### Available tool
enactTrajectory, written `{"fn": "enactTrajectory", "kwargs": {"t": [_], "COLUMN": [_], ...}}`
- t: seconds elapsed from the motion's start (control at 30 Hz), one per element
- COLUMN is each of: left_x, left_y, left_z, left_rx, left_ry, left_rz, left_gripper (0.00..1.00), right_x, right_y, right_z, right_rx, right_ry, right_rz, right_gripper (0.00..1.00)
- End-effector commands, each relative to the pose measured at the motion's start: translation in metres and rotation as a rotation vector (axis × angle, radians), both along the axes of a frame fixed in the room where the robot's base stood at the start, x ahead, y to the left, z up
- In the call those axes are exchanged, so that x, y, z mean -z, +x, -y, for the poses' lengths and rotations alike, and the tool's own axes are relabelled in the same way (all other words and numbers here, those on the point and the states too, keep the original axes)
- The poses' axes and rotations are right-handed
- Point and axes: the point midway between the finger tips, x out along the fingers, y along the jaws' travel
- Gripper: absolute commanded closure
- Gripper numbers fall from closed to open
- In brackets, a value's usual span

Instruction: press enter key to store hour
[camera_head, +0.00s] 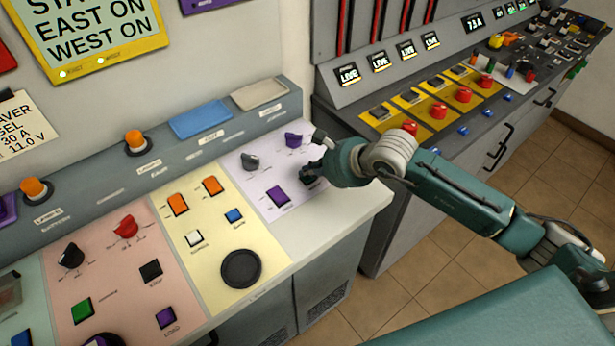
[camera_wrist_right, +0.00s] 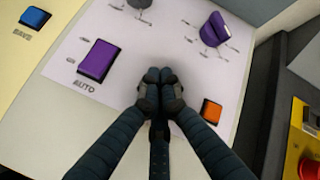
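My right gripper (camera_head: 310,172) is over the lavender panel (camera_head: 258,163) at the right end of the desk. In the right wrist view its dark fingertips (camera_wrist_right: 160,82) are together, with nothing visible between them. They lie to the right of a purple button (camera_wrist_right: 98,60) labelled AUTO, which also shows in the head view (camera_head: 278,196). An orange button (camera_wrist_right: 211,111) is to the right of the fingers; its label does not show. I cannot read "enter" on any key, and I cannot tell whether the fingertips touch the panel. My left gripper is out of view.
A purple knob (camera_head: 293,140) and a grey knob (camera_head: 250,161) stand on the lavender panel. The yellow panel (camera_head: 215,270) has orange, white and blue buttons and a round black knob (camera_head: 241,268). A second console with red buttons (camera_head: 464,95) stands beyond my right arm.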

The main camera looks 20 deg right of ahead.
Motion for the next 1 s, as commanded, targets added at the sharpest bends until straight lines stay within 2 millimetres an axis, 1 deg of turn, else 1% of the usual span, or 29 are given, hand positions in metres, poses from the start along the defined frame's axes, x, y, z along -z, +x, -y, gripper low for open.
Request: {"fn": "enactTrajectory", "kwargs": {"t": [0.47, 0.73, 0.87, 1.0], "left_x": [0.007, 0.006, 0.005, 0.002], "left_y": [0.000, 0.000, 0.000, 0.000], "left_z": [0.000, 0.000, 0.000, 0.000], "left_rx": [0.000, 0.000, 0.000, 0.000], "left_ry": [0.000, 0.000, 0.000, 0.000], "left_rz": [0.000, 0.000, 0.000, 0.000], "left_gripper": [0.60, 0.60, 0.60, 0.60], "right_x": [0.006, 0.006, 0.003, -0.004], "right_y": [0.000, -0.001, -0.001, -0.001], "right_z": [0.000, 0.000, 0.000, 0.000], "right_rx": [-0.001, 0.000, 0.000, -0.001], "right_ry": [-0.001, -0.001, -0.001, -0.001], "right_rz": [-0.002, -0.004, -0.004, -0.003], "right_gripper": [1.00, 1.00, 1.00, 1.00]}}
